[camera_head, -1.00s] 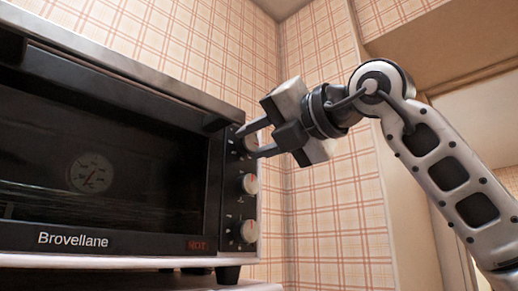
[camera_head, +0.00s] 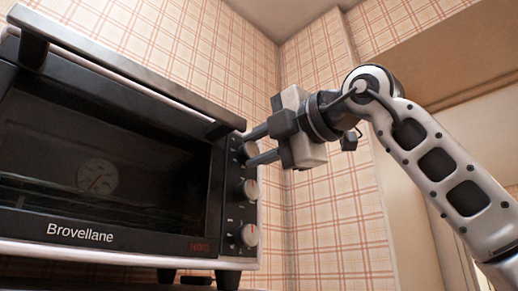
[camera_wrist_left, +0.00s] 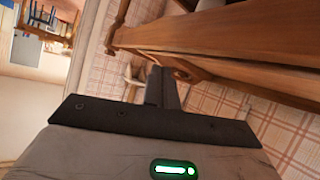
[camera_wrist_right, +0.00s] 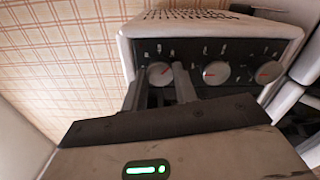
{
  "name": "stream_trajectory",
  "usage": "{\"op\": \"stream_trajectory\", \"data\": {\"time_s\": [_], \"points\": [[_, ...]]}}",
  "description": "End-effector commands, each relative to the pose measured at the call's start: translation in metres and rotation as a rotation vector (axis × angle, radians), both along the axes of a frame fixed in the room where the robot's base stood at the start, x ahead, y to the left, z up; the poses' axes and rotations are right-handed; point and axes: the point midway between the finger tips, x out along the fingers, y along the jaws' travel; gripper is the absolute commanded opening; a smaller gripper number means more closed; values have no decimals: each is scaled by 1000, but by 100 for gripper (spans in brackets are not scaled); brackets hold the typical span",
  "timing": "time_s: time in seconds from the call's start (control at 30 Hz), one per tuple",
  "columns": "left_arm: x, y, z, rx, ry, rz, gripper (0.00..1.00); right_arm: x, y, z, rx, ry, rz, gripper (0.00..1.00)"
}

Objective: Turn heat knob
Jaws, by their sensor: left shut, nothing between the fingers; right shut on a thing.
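A black toaster oven (camera_head: 130,238) marked Brovellane fills the left of the head view. Its right panel has three round knobs: a top knob (camera_head: 251,150), a middle knob (camera_head: 250,189) and a bottom knob (camera_head: 249,235). My right gripper (camera_head: 254,148) reaches in from the right and is shut on the top knob. The right wrist view shows the top knob (camera_wrist_right: 159,73) between the two fingers, with the middle knob (camera_wrist_right: 215,73) beside them and the bottom knob (camera_wrist_right: 268,72) beyond. My left gripper (camera_wrist_left: 160,80) is shut and empty, away from the oven. The knob labels are too small to read.
The oven's door handle (camera_head: 120,82) runs along the top of the door, close to the gripper. A plaid wall (camera_head: 330,220) stands behind and right of the oven. Wooden furniture (camera_wrist_left: 215,45) is close to my left gripper.

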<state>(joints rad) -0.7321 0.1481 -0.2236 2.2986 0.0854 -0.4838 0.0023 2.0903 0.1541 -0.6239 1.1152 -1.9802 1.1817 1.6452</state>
Motion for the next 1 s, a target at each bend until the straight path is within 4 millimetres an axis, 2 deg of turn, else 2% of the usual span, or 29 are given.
{"op": "stream_trajectory", "data": {"time_s": [0.47, 0.5, 0.57, 1.0], "points": [[1, 0, 1, 0, -3, -1, 0, 0, -1, 1, 11, 7, -3, 6], [1, 0, 1, 1, -5, -2, 0, 0, -1, 1, 11, 7, -4, 34], [1, 0, 2, 1, -6, -2, 0, 0, -1, 1, 11, 7, -3, 50], [3, 0, 0, 1, -11, -1, 0, -3, -5, 0, 10, 8, 6, 50]]}}
